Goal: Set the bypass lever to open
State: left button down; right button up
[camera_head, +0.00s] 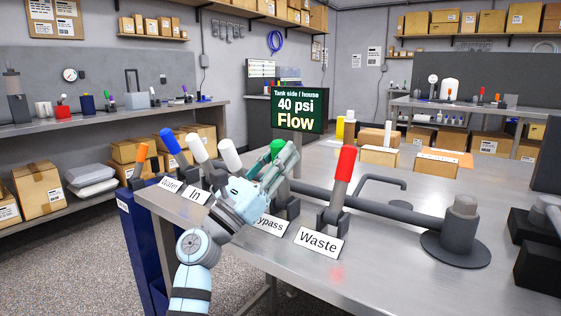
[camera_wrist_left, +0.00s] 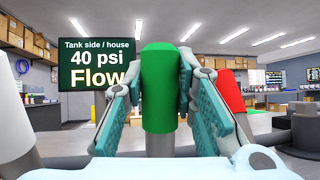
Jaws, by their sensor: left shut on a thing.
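The bypass lever has a green handle (camera_head: 278,149) and stands behind the partly covered "Bypass" label (camera_head: 271,225). My left gripper (camera_head: 284,160) is around the green handle and shut on it. In the left wrist view the green handle (camera_wrist_left: 159,88) is upright between the two teal finger pads, on a grey stem. The lever's lower part is partly hidden by my gripper in the head view. The display (camera_head: 299,110) behind reads "Tank side / house 40 psi Flow". My right gripper is not in view.
The red Waste lever (camera_head: 343,171) stands close to the right of my gripper. White levers (camera_head: 229,153), a blue lever (camera_head: 170,142) and an orange lever (camera_head: 142,157) stand to the left. A grey pipe (camera_head: 391,210) runs right to a round base.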

pick_arm(q)
jog(key=shift+f, duration=0.1)
jog(key=c, duration=1.3)
grip_release()
jog(key=shift+s+a+f, duration=0.2)
jog(key=shift+a+f, duration=0.05)
jog(key=s+a+f, duration=0.1)
jog(key=s+a, duration=0.8)
jog(key=a, duration=0.1)
jog(key=shift+s+a, duration=0.15)
jog(key=shift+a, duration=0.05)
